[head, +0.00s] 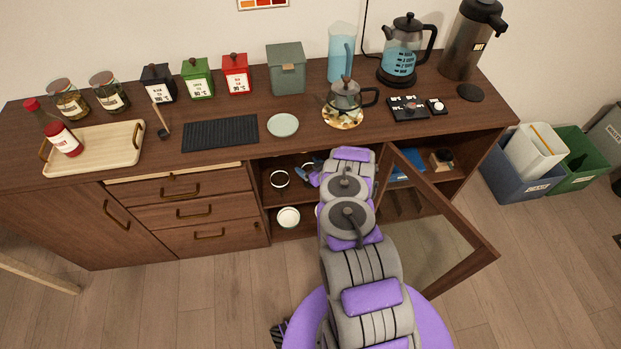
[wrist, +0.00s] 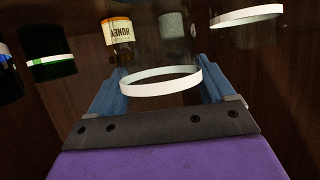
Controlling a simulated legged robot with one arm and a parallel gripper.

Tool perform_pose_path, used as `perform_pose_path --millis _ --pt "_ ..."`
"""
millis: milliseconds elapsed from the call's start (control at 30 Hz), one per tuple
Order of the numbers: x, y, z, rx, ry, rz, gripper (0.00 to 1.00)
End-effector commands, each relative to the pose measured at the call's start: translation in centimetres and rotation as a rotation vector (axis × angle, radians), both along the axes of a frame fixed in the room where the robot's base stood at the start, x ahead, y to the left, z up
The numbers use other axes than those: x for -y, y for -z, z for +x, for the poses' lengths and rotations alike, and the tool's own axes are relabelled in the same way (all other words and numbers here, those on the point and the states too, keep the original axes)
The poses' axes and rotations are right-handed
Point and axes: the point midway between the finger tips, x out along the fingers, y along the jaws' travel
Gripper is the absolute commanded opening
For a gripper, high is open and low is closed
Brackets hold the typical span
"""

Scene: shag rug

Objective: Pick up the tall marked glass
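In the wrist view a clear glass with a white band (wrist: 161,82) stands straight ahead, in line with the space between my gripper's blue fingers. Its upper part is hard to make out in the dark cabinet. My gripper (wrist: 158,75) is open, its fingers spread wide at the glass's two sides; I cannot tell whether they touch it. In the head view my gripper (head: 314,173) reaches into the open cabinet, mostly hidden by my arm. Another white-banded glass (wrist: 246,16) stands at the upper right of the wrist view.
A honey jar (wrist: 118,32) and a grey container (wrist: 172,25) stand behind the glass. A dark banded vessel (wrist: 52,62) is at left. The cabinet's glass door (head: 440,215) is swung open right of my arm. A white bowl (head: 288,217) sits on the lower shelf.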

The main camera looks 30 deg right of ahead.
Motion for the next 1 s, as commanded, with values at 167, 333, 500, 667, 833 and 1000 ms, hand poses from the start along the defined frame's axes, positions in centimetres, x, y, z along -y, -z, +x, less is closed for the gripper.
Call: perform_pose_path --millis 167,333,500,667,833,1000 --pt "-0.28 -0.02 -0.03 -0.001 0.000 -0.003 0.64" --pt "-0.60 -0.09 -0.02 -0.001 -0.001 -0.008 0.47" --pt "-0.35 -0.08 -0.02 -0.001 -0.001 -0.004 0.31" --pt "-0.16 -0.06 -0.01 0.000 0.000 -0.002 0.16" --pt "-0.22 -0.08 -0.01 0.001 0.000 -0.003 0.16" --pt "-0.19 -0.35 0.17 0.001 -0.001 -0.006 0.16"
